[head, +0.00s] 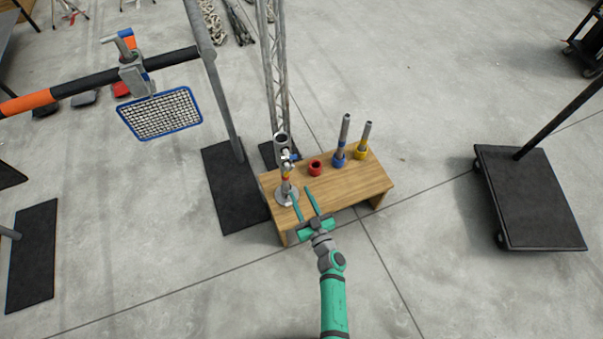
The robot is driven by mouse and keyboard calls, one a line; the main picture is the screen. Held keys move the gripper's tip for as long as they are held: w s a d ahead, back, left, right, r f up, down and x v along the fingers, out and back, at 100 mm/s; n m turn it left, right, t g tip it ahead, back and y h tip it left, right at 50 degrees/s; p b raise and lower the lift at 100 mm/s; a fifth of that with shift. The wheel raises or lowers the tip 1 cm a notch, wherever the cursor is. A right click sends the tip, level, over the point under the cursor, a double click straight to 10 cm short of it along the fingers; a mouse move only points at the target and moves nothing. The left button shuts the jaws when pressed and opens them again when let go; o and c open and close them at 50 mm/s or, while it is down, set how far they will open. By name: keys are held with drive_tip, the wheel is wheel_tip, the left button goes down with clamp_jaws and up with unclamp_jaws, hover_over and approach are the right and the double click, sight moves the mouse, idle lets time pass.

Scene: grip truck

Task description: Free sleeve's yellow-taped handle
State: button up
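A small upright fixture (286,176) with a round grey base (280,197) stands at the left end of the wooden bench (350,187). It carries a yellow-and-orange band, with pale and blue parts above it. Which part is the sleeve's handle is too small to tell. My green gripper (299,190) is over the bench's front left, just right of the fixture. Its two long fingers are apart, with nothing visible between them. Whether a finger touches the fixture cannot be told.
A red cup (315,169), a blue cup (339,160) and a yellow cup (361,153) stand on the bench; the latter two hold grey tubes. A lattice mast rises behind. A black cart (535,205) stands right.

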sight(289, 172)
drive_tip(key=x, duration=0.8)
drive_tip(key=shift+a, duration=0.3)
drive_tip(key=shift+d+x, duration=0.2)
drive_tip(key=shift+x, duration=1)
